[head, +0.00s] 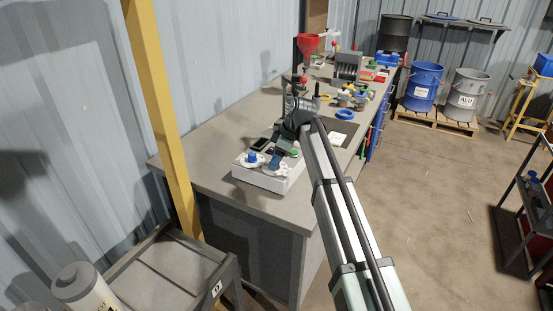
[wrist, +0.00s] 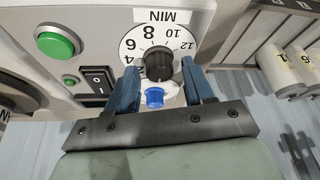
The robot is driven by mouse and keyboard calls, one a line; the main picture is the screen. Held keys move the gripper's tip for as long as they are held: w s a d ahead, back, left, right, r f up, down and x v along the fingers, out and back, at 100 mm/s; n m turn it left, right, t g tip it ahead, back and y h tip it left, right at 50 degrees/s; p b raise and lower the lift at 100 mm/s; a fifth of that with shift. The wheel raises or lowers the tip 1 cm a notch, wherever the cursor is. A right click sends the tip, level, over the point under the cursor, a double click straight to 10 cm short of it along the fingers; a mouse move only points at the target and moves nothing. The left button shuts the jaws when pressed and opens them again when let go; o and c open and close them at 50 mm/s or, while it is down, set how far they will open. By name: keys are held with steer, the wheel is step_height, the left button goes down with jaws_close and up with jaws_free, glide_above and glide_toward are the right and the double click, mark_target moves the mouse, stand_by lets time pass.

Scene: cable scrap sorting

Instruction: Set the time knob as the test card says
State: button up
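A blue cap (wrist: 155,97) is close below the knob between my fingers. A green button (wrist: 57,42), a smaller green button (wrist: 68,80) and a black rocker switch (wrist: 97,80) share the panel. The bench (head: 215,168) is bare left of the box.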

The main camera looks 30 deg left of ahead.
jaws_close()
steer(key=shift+m, duration=0.3)
steer(key=m+t, duration=0.2)
steer(key=m, duration=0.2)
steer(key=shift+s, duration=0.2)
steer(key=m+t, duration=0.1)
steer(key=m, duration=0.3)
steer(key=shift+m+t+h, duration=0.3)
steer(key=shift+m+t, duration=0.1)
steer(key=m+h, duration=0.1)
steer(key=m, duration=0.2)
steer(key=m+t+h, duration=0.1)
steer(key=m, duration=0.3)
steer(key=shift+s+a+t, duration=0.1)
steer(key=shift+a+t, duration=0.1)
steer(key=shift+t, duration=0.1)
steer(key=m+h, duration=0.1)
steer(key=m, duration=0.3)
steer(key=shift+a+m+h, duration=0.1)
steer(key=shift+m+h, duration=0.2)
steer(key=shift+h, duration=0.1)
steer(key=shift+m+h, duration=0.5)
steer(key=shift+m, duration=0.8)
